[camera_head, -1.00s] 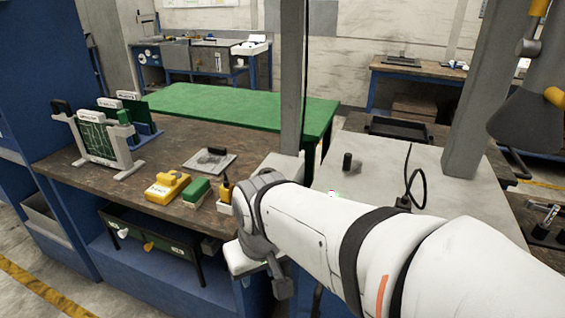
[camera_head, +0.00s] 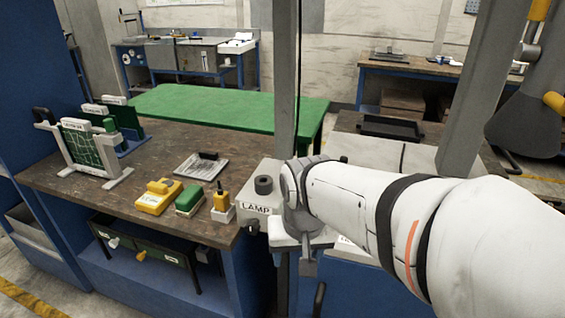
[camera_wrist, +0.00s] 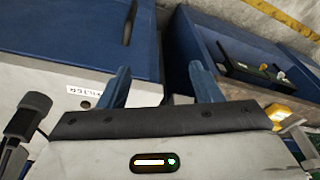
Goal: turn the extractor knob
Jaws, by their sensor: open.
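My gripper (camera_wrist: 160,78) shows in the wrist view as two blue fingers, spread apart. A pale front face with a small white label (camera_wrist: 83,92), upside down and hard to read, lies left of the fingers. In the head view my arm covers most of the bench front there; a partly hidden label (camera_head: 345,240) shows under it. No knob is clearly identifiable as the extractor's.
A grey box marked LAMP (camera_head: 257,208) with a dark round knob (camera_head: 263,185) on top stands left of my arm. A yellow box (camera_head: 158,197) and a green block (camera_head: 189,199) lie on the brown bench. A blue panel with a dark handle (camera_head: 319,298) is below.

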